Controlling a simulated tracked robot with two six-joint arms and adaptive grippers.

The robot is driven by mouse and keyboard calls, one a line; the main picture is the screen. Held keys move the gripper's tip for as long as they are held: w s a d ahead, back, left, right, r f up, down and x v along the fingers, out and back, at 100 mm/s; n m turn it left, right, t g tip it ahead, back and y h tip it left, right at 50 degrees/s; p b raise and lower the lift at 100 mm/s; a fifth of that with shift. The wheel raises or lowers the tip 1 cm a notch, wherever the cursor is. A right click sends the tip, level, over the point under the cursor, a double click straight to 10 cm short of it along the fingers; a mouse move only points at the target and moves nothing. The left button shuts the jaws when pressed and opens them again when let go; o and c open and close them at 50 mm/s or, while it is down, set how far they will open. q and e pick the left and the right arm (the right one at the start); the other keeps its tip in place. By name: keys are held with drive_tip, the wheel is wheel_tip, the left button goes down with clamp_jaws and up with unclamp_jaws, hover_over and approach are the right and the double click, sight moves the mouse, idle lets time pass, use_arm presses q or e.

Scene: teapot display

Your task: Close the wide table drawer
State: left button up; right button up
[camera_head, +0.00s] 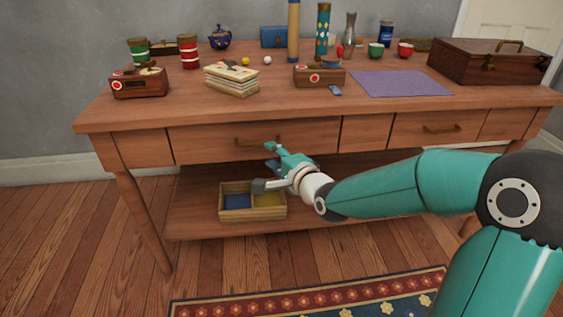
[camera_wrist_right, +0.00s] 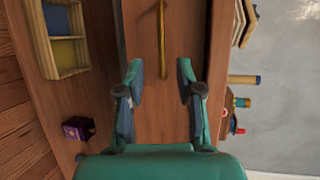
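The wide table drawer (camera_head: 210,143) is in the table's front, left of centre, with a brass bar handle (camera_head: 258,140). Its front looks about flush with the table frame; a small gap cannot be told. My right gripper (camera_head: 267,167) is open and empty in front of the drawer's lower edge, just below the handle in the head view. In the right wrist view, the handle (camera_wrist_right: 162,42) lies ahead, between the lines of the two spread fingers (camera_wrist_right: 159,80), apart from them. The drawer front (camera_wrist_right: 145,60) fills the middle there. My left gripper is not in view.
A smaller drawer (camera_head: 425,128) with its own handle is at the right. The tabletop holds a wooden chest (camera_head: 488,62), purple mat (camera_head: 400,83), books (camera_head: 232,80) and teapot (camera_head: 220,38). A divided wooden tray (camera_head: 252,213) sits on the lower shelf. A purple box (camera_wrist_right: 78,128) shows in the wrist view.

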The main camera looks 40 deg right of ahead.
drive_tip(key=v, duration=0.3)
drive_tip(key=shift+s+a, duration=0.1)
drive_tip(key=shift+s, duration=0.3)
